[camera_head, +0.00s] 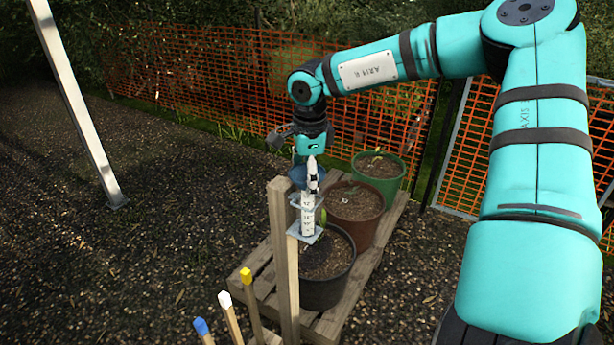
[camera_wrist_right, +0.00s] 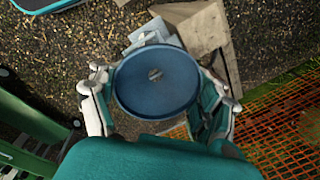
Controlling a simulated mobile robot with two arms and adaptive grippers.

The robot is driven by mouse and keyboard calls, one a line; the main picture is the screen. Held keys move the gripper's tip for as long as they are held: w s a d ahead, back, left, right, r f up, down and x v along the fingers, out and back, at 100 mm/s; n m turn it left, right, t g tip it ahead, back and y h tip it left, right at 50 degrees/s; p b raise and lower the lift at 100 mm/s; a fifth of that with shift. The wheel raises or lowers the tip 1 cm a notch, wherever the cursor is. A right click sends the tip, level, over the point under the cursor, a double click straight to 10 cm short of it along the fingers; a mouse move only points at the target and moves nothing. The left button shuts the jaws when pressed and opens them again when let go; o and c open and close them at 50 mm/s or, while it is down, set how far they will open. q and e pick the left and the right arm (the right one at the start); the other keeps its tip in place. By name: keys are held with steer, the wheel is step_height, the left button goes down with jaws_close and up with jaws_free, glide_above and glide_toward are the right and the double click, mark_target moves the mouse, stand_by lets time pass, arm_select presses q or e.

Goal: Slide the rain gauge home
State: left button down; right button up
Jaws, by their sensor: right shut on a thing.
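The rain gauge (camera_head: 308,217) is a white tube with dark scale marks and a blue funnel top. It stands about upright beside the wooden post (camera_head: 283,260), at the post's metal bracket (camera_head: 293,200). The tube appears to pass the upper plate and reach the lower plate (camera_head: 307,235); I cannot tell whether it is fully seated. My right gripper (camera_head: 311,178) is shut on the gauge near its top. In the right wrist view the funnel (camera_wrist_right: 157,83) lies between the two fingers, with the bracket (camera_wrist_right: 150,32) and post (camera_wrist_right: 195,28) just beyond. My left gripper is out of view.
A black pot (camera_head: 328,285), a brown pot (camera_head: 355,203) and a green pot (camera_head: 380,168) stand on a wooden pallet (camera_head: 375,255) close behind the post. Several colour-tipped stakes (camera_head: 246,277) rise in front. Orange mesh fencing (camera_head: 205,70) runs behind. Open gravel lies left.

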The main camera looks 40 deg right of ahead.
steer(key=o, duration=1.8)
steer(key=r, duration=0.4)
steer(key=s+r, duration=0.1)
steer(key=r, duration=0.7)
steer(key=shift+s+a, duration=0.15)
steer(key=shift+a, duration=0.2)
